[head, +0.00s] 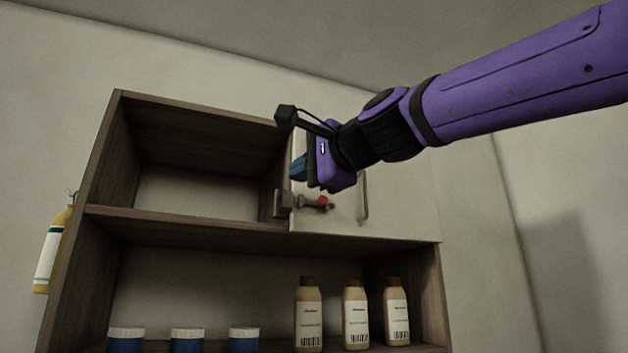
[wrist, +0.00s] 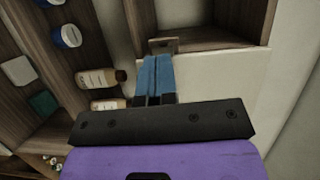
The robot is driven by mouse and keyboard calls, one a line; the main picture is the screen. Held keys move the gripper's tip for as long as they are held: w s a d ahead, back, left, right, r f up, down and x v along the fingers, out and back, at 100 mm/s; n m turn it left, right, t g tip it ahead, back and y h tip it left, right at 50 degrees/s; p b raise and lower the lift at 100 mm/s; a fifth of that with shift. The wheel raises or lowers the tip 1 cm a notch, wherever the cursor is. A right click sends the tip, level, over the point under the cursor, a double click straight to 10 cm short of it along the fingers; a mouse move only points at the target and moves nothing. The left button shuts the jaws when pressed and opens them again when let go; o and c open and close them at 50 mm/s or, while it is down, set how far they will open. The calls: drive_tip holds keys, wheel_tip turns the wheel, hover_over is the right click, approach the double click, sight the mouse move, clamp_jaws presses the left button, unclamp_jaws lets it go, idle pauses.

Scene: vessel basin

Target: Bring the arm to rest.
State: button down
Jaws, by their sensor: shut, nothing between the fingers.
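My gripper (head: 297,167) is at the upper part of the wooden cabinet, in front of the left edge of its pale door (head: 400,205). Its blue fingers are pressed together and hold nothing; they also show shut in the wrist view (wrist: 158,76). My purple arm (head: 520,88) reaches in from the upper right, raised and stretched out. A brown latch block (head: 283,204) with a red-tipped grey part (head: 316,202) sits just below the fingers in the head view. In the wrist view the block (wrist: 163,46) lies just beyond the fingertips; whether they touch is unclear.
The door has a vertical metal handle (head: 364,196). The upper left compartment (head: 195,193) is open and empty. The lower shelf holds tan bottles (head: 308,316) and blue jars with white lids (head: 187,340). A yellow cylinder (head: 52,248) hangs at the cabinet's left side.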

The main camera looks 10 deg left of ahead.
drive_tip(key=shift+s+a, duration=0.15)
drive_tip(key=shift+s, duration=0.45)
drive_tip(key=shift+s+a, duration=0.15)
drive_tip(key=shift+s, duration=0.4)
drive_tip(key=d+f+n+h, duration=0.4)
drive_tip(key=d+f+h, duration=0.6)
drive_tip(key=d+f, duration=1.4)
drive_tip(key=s+d+f+n+g+h, duration=0.1)
drive_tip(key=s+d+f+g+h, duration=0.1)
drive_tip(key=s+d+f, duration=0.4)
drive_tip(key=s+d+f+n+g+h, duration=0.1)
drive_tip(key=s+d+f+g+h, duration=0.1)
drive_tip(key=s+d+f, duration=0.5)
drive_tip(key=d+f+g, duration=0.1)
drive_tip(key=d+f, duration=0.5)
drive_tip(key=shift+s+d+f+n+h, duration=0.25)
drive_tip(key=shift+s+f+n+h, duration=0.05)
drive_tip(key=shift+n, duration=0.1)
drive_tip(key=shift+w+r, duration=0.1)
